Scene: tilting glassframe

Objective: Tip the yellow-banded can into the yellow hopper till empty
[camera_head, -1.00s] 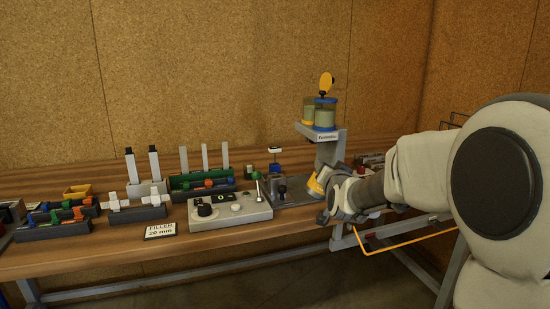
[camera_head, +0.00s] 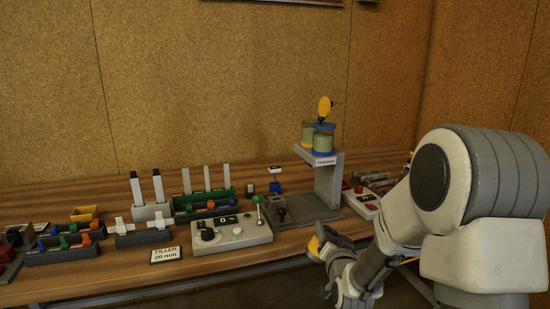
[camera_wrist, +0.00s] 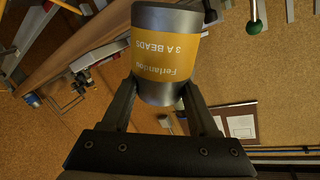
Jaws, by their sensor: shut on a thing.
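My gripper (camera_head: 328,252) is shut on the yellow-banded can (camera_wrist: 160,52), a dark metal cylinder whose label reads "3 A BEADS" upside down in the wrist view. In the head view the can (camera_head: 314,244) is small and tilted, in front of the bench's front edge, below and apart from the hopper stand (camera_head: 328,178). Its contents are hidden. Two clear hoppers sit on the stand. The yellow hopper (camera_head: 307,132) is at the left, partly behind the blue-rimmed one (camera_head: 324,140). A yellow disc (camera_head: 324,109) stands upright above them; which hopper it belongs to is unclear.
A control box (camera_head: 230,232) with a green-knobbed lever stands left of the stand's base. Racks of blocks (camera_head: 65,243) and a "FILLER 20 mm" sign (camera_head: 167,255) lie farther left. A red-buttoned box (camera_head: 362,203) is right of the stand.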

